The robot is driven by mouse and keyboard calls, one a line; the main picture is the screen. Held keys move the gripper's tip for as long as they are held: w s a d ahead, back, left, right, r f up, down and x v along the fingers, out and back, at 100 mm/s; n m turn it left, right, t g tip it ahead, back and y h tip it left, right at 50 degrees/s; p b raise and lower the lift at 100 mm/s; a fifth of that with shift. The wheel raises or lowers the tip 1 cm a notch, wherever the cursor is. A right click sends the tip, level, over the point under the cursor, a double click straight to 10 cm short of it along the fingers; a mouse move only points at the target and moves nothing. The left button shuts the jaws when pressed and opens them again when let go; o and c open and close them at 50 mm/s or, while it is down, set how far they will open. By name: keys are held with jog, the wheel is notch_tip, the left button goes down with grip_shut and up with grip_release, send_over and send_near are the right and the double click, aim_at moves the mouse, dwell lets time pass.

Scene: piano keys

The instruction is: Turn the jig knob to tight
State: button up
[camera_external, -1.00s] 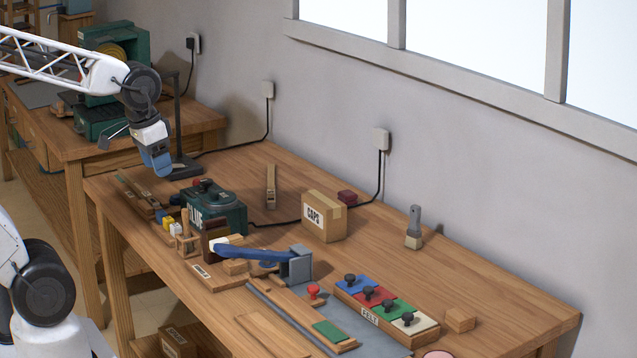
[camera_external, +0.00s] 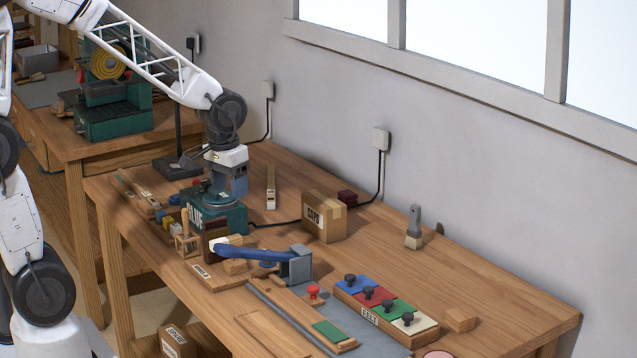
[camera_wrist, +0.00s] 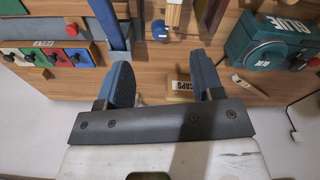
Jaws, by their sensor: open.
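The task's knob is not labelled in these views. A red knob (camera_external: 313,292) stands by the wooden strip with the green pad at the bench front; the wrist view shows a red knob (camera_wrist: 72,30) at upper left. A blue round knob (camera_external: 267,264) sits beside the long blue lever, partly hidden; it also shows in the wrist view (camera_wrist: 159,31). I cannot read either knob's setting. My gripper (camera_external: 236,188) hangs around the green glue pot, left of both knobs and apart from them. In the wrist view my gripper (camera_wrist: 160,78) is open, with no object held.
The glue pot (camera_external: 233,222) stands close to my gripper. The CAPS box (camera_external: 323,217), blue lever (camera_external: 245,253) and grey block (camera_external: 296,264) stand to its right. The felt board (camera_external: 374,317) with several dark knobs lies further right. The bench's back right is mostly clear.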

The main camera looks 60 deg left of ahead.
jog(key=shift+n+g, duration=0.5)
jog(key=shift+n, duration=0.4)
jog(key=w+f, duration=0.6)
jog(key=f, duration=0.1)
jog(key=w+f, duration=0.3)
jog(key=f, duration=0.1)
jog(key=shift+w+a, duration=0.1)
jog(key=shift+a, duration=0.05)
jog(key=shift+f, duration=3.85)
jog(key=shift+c, duration=0.2)
jog(key=c, duration=0.9)
